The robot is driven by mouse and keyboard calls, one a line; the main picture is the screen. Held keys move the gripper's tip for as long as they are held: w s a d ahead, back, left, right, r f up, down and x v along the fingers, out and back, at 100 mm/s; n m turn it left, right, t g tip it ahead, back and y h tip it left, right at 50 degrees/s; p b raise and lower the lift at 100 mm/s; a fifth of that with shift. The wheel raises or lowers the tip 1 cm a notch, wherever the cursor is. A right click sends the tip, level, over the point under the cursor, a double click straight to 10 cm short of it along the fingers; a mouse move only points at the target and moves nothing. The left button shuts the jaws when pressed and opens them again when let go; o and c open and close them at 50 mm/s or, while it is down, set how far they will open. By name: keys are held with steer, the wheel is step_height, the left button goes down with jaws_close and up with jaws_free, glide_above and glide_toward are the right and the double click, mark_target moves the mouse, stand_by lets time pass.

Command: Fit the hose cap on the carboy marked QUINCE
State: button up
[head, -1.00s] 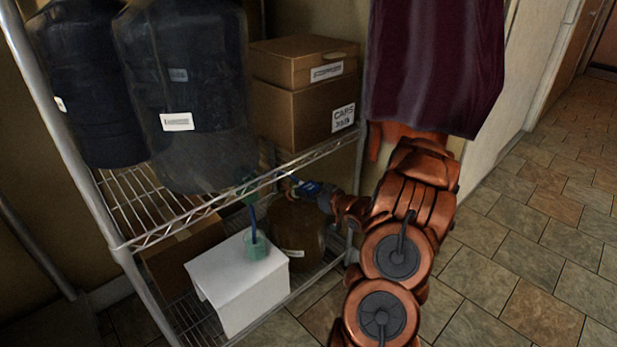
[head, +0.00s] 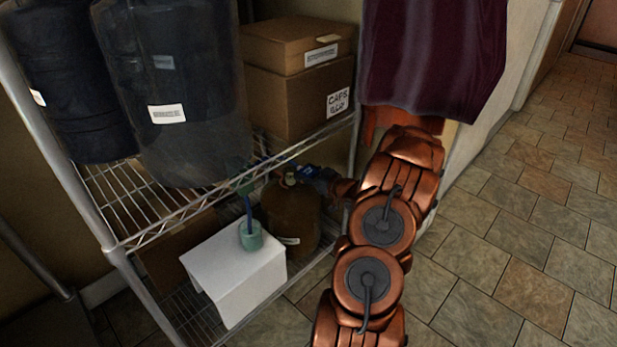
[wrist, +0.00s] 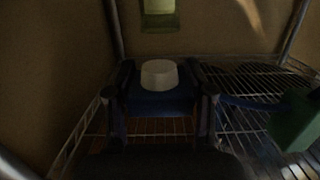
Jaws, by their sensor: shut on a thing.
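A brown carboy (head: 290,215) stands on the lower shelf beside a white box; the writing on its label is too small to read. A pale knob (head: 290,178) shows at its top. My gripper (head: 308,172) is at the height of the carboy's top, on its right. In the wrist view, my gripper (wrist: 165,103) is shut on the blue hose cap (wrist: 158,100), with a pale round piece (wrist: 158,73) between the fingers. I cannot tell whether the cap touches the carboy.
The white box (head: 235,275) stands left of the carboy. The wire upper shelf (head: 150,215) passes close above, bearing dark carboys (head: 185,100) and cardboard boxes (head: 300,95). A maroon cloth (head: 430,60) hangs at the right. Tiled floor (head: 530,230) is open at the right.

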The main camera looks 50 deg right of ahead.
mark_target(289, 169)
steer(key=shift+w+b, duration=0.3)
steer(key=shift+w, duration=2.25)
steer(key=shift+w+f+p, duration=0.2)
steer(key=shift+w+p, duration=0.55)
steer(key=shift+w, duration=1.1)
steer(key=shift+s+f+p, duration=0.15)
steer(key=shift+f+p, duration=0.05)
steer(key=shift+p, duration=0.4)
steer(key=shift+f, duration=0.55)
steer(key=shift+f+p, duration=0.35)
steer(key=shift+p, duration=0.6)
stand_by(0.9)
steer(key=o, duration=1.2)
